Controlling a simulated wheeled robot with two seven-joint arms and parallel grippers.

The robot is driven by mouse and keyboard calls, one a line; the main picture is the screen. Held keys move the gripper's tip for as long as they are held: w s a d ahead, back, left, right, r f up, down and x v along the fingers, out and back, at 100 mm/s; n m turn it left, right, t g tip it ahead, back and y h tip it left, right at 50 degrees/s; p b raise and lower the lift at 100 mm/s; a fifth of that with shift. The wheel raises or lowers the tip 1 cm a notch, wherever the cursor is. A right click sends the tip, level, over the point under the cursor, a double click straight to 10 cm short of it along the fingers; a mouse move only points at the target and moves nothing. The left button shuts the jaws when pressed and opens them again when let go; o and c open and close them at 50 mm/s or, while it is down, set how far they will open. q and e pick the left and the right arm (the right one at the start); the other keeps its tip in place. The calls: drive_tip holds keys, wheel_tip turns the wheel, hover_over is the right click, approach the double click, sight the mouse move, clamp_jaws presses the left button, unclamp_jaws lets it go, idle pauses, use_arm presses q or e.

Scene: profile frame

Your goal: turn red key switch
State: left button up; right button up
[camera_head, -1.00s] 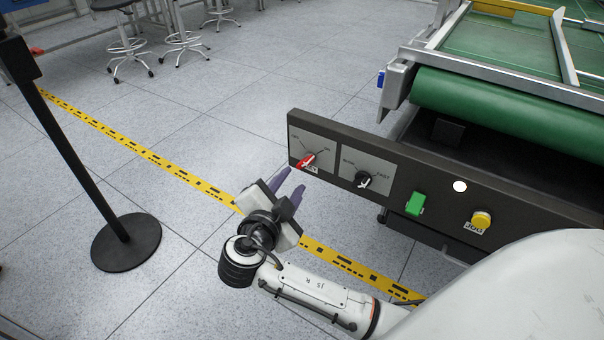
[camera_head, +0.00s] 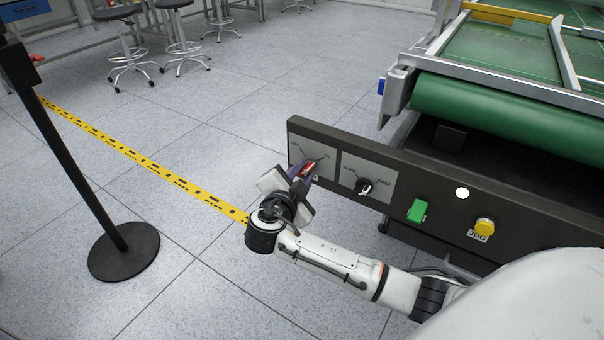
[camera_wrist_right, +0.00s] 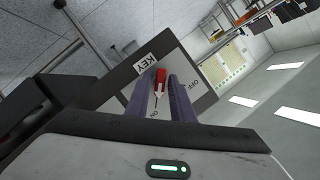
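The red key switch (camera_head: 308,169) sits on a light plate at the left end of the dark control panel (camera_head: 450,198). It also shows in the right wrist view (camera_wrist_right: 161,76), with the labels KEY, ON and OFF around it. My right gripper (camera_head: 304,172) is at the switch, its two purple fingers one on each side of the red handle. In the wrist view the fingers (camera_wrist_right: 160,98) stand apart, with a narrow gap to the handle, so no firm grip shows. My left gripper is not in view.
To the right on the panel are a black speed knob (camera_head: 364,187), a green button (camera_head: 417,210), a white light (camera_head: 462,193) and a yellow button (camera_head: 484,227). A green conveyor (camera_head: 500,112) stands behind. A black post (camera_head: 95,200) stands left on open floor.

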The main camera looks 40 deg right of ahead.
clamp_jaws()
